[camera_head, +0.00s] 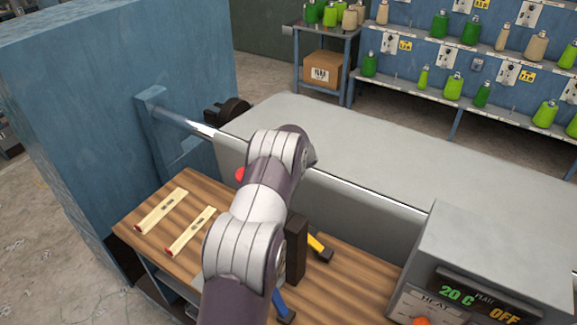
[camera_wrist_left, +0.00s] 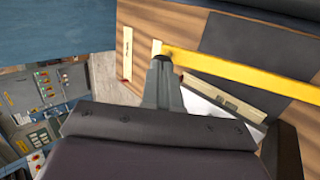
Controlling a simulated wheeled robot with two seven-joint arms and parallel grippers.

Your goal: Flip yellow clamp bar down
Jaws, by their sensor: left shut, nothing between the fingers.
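The yellow clamp bar (camera_wrist_left: 250,76) runs across the right half of the left wrist view, above the wooden bench top. In the head view only a short yellow piece (camera_head: 318,246) shows beside a dark upright block, and my arm hides the rest. My left gripper (camera_wrist_left: 163,62) is shut and empty, its tip at the left end of the yellow bar. I cannot tell whether it touches the bar. In the head view the gripper is hidden behind my arm. My right gripper is not in view.
Two pale strips with red ends (camera_head: 189,232) lie on the wooden bench (camera_head: 350,285). A grey machine bed (camera_head: 370,150) lies behind it, and a control box (camera_head: 490,270) reading "20 C" and "OFF" stands at right. A blue wall (camera_head: 110,100) rises at left.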

